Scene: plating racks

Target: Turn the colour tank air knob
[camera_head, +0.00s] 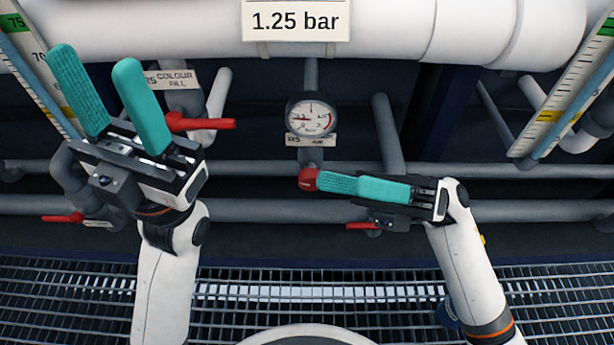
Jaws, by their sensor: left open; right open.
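The red air knob (308,179) sits on the pipe just below a round pressure gauge (311,117) and a small label (311,140) that ends in "AIR". My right gripper (338,184) is open, its teal fingers pointing left. Its fingertips are at the right side of the knob; I cannot tell whether they touch it or are around it. My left gripper (98,82) is open and empty, fingers pointing up, at the left in front of the pipes. A sign (296,20) above reads "1.25 bar".
A red lever handle (203,123) by the "COLOUR FILL" label (172,80) is close right of my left gripper. Other red levers show at lower left (63,218) and below my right gripper (363,226). White and grey pipes cross behind; a metal grating (255,290) lies below.

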